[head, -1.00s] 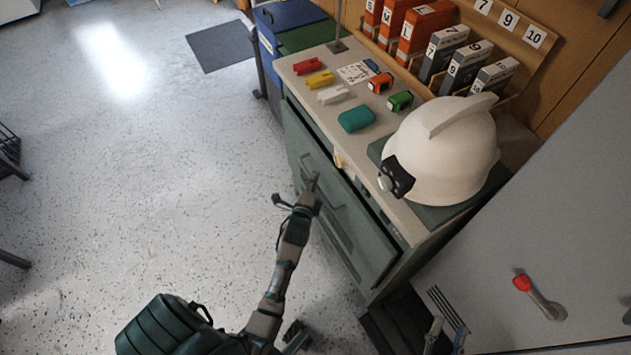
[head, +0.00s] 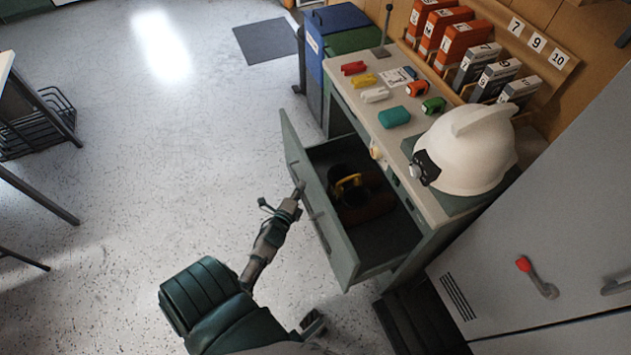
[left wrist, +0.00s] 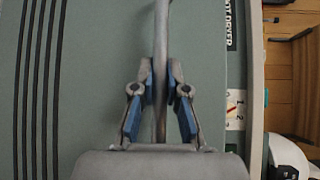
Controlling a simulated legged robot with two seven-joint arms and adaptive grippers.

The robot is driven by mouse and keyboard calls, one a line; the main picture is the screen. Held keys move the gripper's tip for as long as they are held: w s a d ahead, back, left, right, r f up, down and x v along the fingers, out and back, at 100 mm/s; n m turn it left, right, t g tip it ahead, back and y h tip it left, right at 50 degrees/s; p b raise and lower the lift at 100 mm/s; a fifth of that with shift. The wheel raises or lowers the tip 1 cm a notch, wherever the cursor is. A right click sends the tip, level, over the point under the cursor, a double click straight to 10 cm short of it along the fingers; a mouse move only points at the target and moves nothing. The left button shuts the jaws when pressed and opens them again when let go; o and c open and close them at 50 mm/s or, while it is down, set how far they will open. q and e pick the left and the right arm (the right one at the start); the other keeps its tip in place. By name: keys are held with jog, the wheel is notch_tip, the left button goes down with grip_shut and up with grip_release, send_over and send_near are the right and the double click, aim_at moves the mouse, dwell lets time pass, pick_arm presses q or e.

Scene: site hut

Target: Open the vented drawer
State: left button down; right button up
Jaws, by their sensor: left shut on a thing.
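The vented drawer (head: 345,262) of the grey-green cabinet stands well out from the body in the head view, its inside showing. My left gripper (head: 298,190) is at the outer face of the drawer front. In the left wrist view, its two blue-padded fingers (left wrist: 160,92) are shut on the drawer's upright grey bar handle (left wrist: 162,35). Dark vent slots (left wrist: 38,80) run along the green front to the left of the handle. The gripper hides part of the handle.
The drawer holds a dark item with a yellow part (head: 348,184). A white helmet (head: 475,150) and small coloured items stand on the worktop (head: 385,112). A grey locker (head: 560,210) is at right, blue bin (head: 338,20) behind.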

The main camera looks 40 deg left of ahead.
pick_arm(q)
jog(key=s+a+p, duration=0.1)
jog(key=s+a, duration=0.2)
jog(key=s, duration=0.5)
jog(key=s+a+p, duration=0.1)
jog(key=s+a, duration=0.3)
jog(key=s, duration=0.4)
jog(key=shift+s+p, duration=0.3)
pick_arm(e)
jog(key=s+d+f+g+h, duration=0.1)
jog(key=s+d+f+g, duration=0.1)
jog(key=s+f+g, duration=0.2)
jog(key=shift+s+d, duration=0.25)
jog(key=shift+s, duration=1.1)
jog(key=shift+f, duration=0.1)
pick_arm(q)
jog(key=c, duration=1.3)
grip_release()
jog(key=shift+o, duration=0.6)
jog(key=shift+w+a+f, duration=0.15)
pick_arm(e)
jog(key=shift+a, duration=0.15)
jog(key=shift+a, duration=0.1)
pick_arm(q)
jog(key=v, duration=1.2)
